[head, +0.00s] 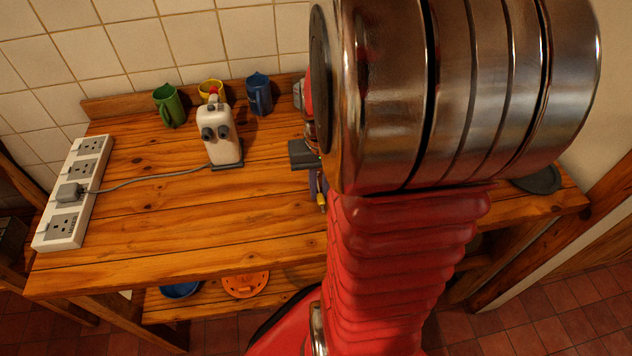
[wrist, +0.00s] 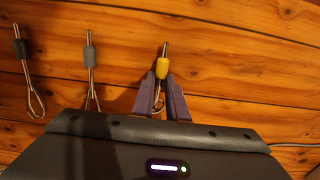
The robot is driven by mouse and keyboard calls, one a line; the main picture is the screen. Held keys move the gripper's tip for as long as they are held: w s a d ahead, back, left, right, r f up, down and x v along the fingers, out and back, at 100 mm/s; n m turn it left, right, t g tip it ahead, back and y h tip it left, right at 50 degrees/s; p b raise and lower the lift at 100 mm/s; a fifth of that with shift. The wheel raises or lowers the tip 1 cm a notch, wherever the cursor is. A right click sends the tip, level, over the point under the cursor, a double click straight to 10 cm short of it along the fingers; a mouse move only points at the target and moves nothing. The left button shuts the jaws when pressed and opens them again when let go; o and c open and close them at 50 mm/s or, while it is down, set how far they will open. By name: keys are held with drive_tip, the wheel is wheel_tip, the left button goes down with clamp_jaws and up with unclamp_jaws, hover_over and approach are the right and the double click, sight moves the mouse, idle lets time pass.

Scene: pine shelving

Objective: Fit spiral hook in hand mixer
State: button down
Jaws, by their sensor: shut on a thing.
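The white hand mixer (head: 217,137) stands upright on the pine worktop (head: 150,225) in the head view, with two dark round sockets on its face. My gripper (wrist: 161,82) has its purple fingers shut on a metal attachment with a yellow collar (wrist: 162,69) in the wrist view. Its thin shank points away from my gripper. Its lower end is partly hidden between the fingers, so I cannot make out its full shape. Two more attachments lie to the left, one with a grey collar (wrist: 90,55) and one with a dark collar (wrist: 20,48). My arm hides much of the right side in the head view.
A white power strip (head: 72,200) lies at the left, its cord running to the mixer. Green (head: 169,106), yellow (head: 210,88) and blue (head: 259,94) mugs stand at the back. The middle worktop is clear. A dark round plate (head: 539,180) lies at the right.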

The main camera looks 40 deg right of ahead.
sight(319, 191)
wheel_tip(319, 191, up, 10)
idle(0.5)
idle(0.3)
